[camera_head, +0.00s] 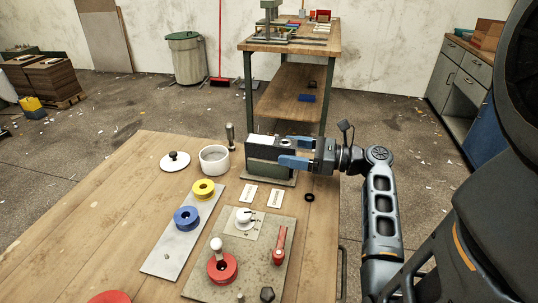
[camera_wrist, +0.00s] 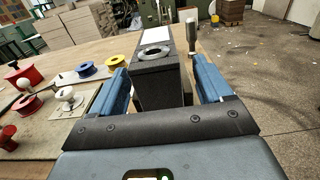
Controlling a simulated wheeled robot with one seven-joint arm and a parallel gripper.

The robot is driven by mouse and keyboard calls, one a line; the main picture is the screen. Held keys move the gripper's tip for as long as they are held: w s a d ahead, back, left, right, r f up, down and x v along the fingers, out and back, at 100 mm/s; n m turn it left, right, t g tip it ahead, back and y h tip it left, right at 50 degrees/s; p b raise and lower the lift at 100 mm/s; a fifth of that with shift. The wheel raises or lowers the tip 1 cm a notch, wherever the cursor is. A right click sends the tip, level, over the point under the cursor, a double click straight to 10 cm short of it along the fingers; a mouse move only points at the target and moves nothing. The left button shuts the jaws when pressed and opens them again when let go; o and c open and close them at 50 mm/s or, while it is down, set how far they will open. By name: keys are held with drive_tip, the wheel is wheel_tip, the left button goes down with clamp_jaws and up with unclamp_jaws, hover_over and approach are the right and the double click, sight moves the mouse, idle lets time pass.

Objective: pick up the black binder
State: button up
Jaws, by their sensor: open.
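The black binder (camera_head: 260,150) stands upright on the near wooden table, in a grey-green holder. It has a white label on top and a round ring at the end facing my gripper. In the wrist view the binder (camera_wrist: 158,88) rises between my two blue fingers. My gripper (camera_head: 285,151) is open, with one finger on either side of the binder's near end. The wrist view shows a gap beside the right finger. Contact on the left side cannot be told. The binder's lower part is partly hidden by the holder and a finger.
A white round pot (camera_head: 214,160) and a dark upright handle (camera_head: 230,137) stand left of the binder. Two white cards (camera_head: 262,195) lie in front. A grey board (camera_head: 250,262) with red and white parts and a plate (camera_head: 165,245) with spools lie nearer.

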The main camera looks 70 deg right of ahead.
sight(276, 147)
drive_tip(key=shift+w+a+r, duration=0.15)
drive_tip(key=shift+w, duration=1)
drive_tip(key=shift+w+a+r, duration=0.1)
drive_tip(key=shift+w+r, duration=0.05)
drive_tip(key=shift+w, duration=0.95)
drive_tip(key=c, duration=1.2)
